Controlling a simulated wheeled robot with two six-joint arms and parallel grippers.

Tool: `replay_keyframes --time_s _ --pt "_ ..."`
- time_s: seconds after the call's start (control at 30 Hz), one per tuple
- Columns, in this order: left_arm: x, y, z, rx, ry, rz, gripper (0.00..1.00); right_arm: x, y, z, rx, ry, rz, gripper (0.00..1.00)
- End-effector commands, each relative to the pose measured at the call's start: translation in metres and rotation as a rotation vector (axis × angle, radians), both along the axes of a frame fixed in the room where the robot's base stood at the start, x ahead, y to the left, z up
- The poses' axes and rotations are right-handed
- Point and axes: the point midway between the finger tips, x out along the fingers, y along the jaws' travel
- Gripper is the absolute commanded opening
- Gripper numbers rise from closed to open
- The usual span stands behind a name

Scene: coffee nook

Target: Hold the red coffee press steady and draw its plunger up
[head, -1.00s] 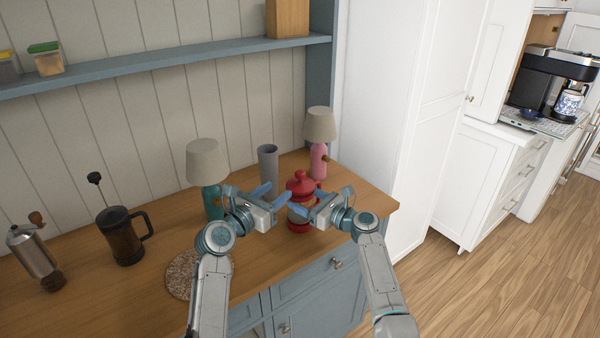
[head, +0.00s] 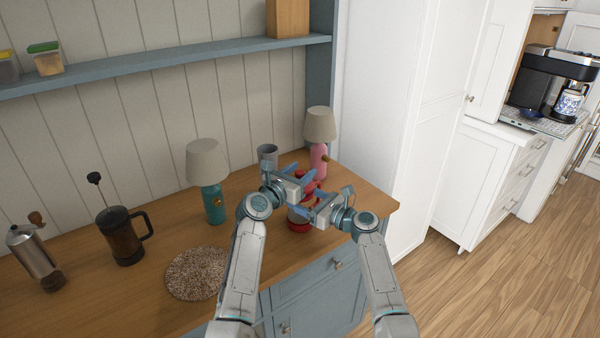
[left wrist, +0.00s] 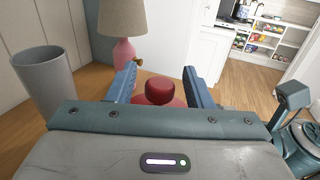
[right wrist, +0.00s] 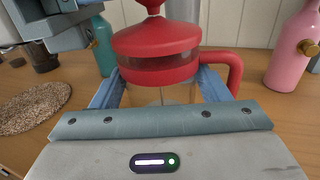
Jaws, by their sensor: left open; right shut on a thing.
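The red coffee press (head: 299,224) stands upright on the wooden counter, partly hidden behind my grippers in the head view. My right gripper (head: 316,204) is shut around its glass body just below the red lid (right wrist: 157,37); the red handle (right wrist: 235,70) sits to the right in the right wrist view. My left gripper (head: 297,172) is open at the height of the press's top. In the left wrist view the red plunger knob (left wrist: 159,91) lies between its two blue fingers, with gaps on both sides.
A pink lamp (head: 319,160) and a grey cup (head: 267,156) stand behind the press. A teal lamp (head: 213,203) is to its left. A dark press (head: 122,240), a metal grinder (head: 36,260) and a round woven mat (head: 197,273) lie further left.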

Motion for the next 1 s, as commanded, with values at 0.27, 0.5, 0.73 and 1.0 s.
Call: replay_keyframes --time_s 0.27,0.5,0.73,1.0 --pt "0.0 0.0 0.0 0.0 0.0 0.0 0.33 0.0 0.0 0.0 0.0 0.0 0.0 0.37" --pt "0.0 0.0 0.0 0.0 0.0 0.0 0.0 0.0 0.0 0.0 0.0 0.0 0.0 0.37" --pt "0.001 -0.001 0.027 0.001 -0.009 -0.002 0.0 0.0 0.0 0.0 -0.001 0.001 0.0 0.37" --pt "0.0 0.0 0.084 0.0 -0.009 -0.001 0.0 0.0 0.0 -0.001 -0.002 0.001 0.0 0.37"
